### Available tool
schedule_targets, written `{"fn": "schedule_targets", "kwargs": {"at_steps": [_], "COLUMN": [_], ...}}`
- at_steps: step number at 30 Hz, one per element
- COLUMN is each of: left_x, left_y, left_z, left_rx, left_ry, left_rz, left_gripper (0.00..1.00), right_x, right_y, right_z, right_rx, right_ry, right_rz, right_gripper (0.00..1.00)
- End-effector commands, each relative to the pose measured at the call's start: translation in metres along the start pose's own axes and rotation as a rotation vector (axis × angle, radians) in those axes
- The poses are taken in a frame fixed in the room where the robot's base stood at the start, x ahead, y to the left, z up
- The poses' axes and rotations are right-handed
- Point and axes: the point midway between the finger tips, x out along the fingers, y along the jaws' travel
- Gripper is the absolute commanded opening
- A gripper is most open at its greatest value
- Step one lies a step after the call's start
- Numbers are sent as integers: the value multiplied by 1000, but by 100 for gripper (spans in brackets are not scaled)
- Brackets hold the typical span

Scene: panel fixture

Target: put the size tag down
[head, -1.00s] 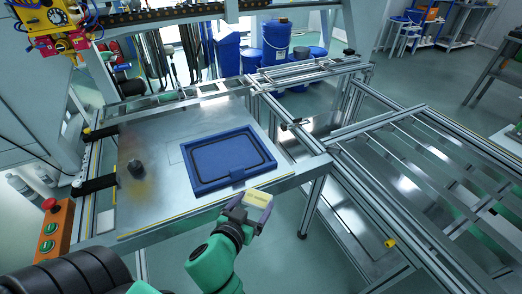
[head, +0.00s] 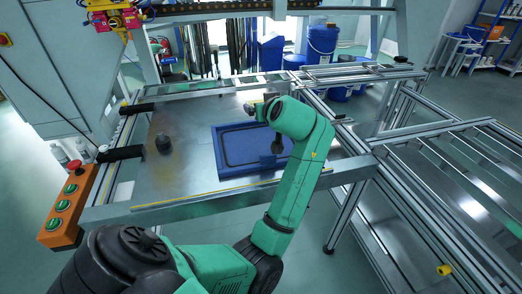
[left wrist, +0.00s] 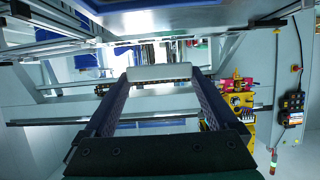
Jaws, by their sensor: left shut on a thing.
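The size tag is a pale block (left wrist: 160,72), gripped between the two fingertips of my left gripper (left wrist: 161,78) in the left wrist view. In the head view only a small cream edge of the tag (head: 249,108) shows. The left gripper (head: 262,108) there is mostly hidden behind my green arm, around the far edge of the blue tray-like panel (head: 222,150). The panel lies on the metal table (head: 185,180), and my arm covers its right part. I cannot tell how high the tag is held. My right gripper is not in view.
An orange button box (head: 68,208) is at the front left corner. Metal rails (head: 350,195) run along the right. The table left of the panel is largely clear.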

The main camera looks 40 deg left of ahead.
Motion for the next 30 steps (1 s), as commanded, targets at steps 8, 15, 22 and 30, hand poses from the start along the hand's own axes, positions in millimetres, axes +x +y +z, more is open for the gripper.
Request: {"fn": "schedule_targets", "kwargs": {"at_steps": [8, 15, 22, 30], "left_x": [36, 52, 56, 57], "left_y": [0, 0, 1, 1], "left_z": [87, 125, 135, 137], "left_rx": [5, 3, -2, -1], "left_ry": [0, 1, 3, 3], "left_rz": [0, 1, 3, 3], "left_gripper": [29, 29, 29, 100], "right_x": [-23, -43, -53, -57], "right_y": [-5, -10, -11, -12], "right_z": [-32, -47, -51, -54], "right_rx": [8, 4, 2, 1], "right_ry": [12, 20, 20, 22], "right_rz": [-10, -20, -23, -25], "right_gripper": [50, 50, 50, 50]}}
